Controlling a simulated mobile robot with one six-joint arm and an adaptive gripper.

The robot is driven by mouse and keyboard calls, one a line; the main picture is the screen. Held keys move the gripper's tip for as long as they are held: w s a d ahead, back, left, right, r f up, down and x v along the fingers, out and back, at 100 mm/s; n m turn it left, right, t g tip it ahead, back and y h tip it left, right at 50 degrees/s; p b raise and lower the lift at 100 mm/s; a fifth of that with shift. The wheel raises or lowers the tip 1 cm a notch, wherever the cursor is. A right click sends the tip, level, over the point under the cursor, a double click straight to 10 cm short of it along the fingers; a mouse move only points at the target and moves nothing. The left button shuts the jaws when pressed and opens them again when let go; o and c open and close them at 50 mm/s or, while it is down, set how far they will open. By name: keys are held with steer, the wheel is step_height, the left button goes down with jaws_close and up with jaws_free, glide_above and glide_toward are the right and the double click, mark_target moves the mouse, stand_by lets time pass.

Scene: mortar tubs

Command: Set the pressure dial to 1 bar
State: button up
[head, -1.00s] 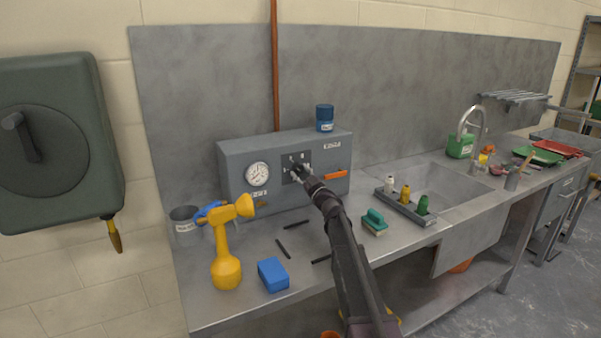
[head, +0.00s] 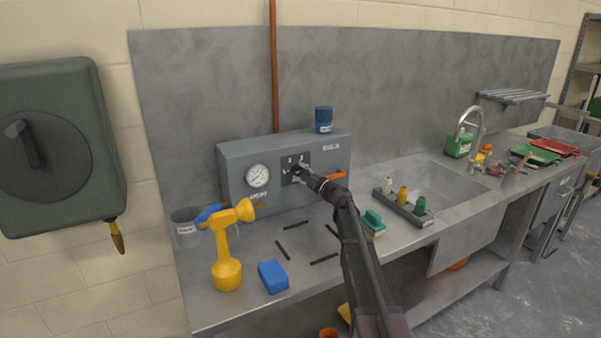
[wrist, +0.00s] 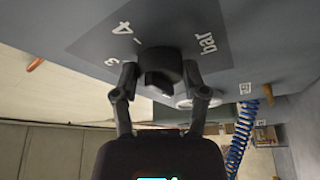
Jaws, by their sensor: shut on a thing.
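The pressure dial is a black knob (wrist: 160,66) on a dark plate, seen close up in the wrist view. The plate (wrist: 100,35) bears the marks 3 and 4 and the word "bar". My gripper (wrist: 161,80) has one finger on each side of the knob and is shut on it. In the head view my gripper (head: 302,173) reaches the dark dial plate (head: 289,178) on the front of the grey box (head: 236,158) and largely covers the knob. Which mark the knob points at cannot be told.
A round white gauge (head: 257,176) sits left of the dial plate. An orange handle (head: 337,175) lies close to its right, partly behind my arm. A blue jar (head: 324,120) stands on the box. A yellow sprayer (head: 227,262) and a blue block (head: 273,276) stand on the counter in front.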

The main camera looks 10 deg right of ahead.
steer(key=shift+w, duration=0.1)
steer(key=o, duration=1.2)
steer(key=shift+c, duration=0.2)
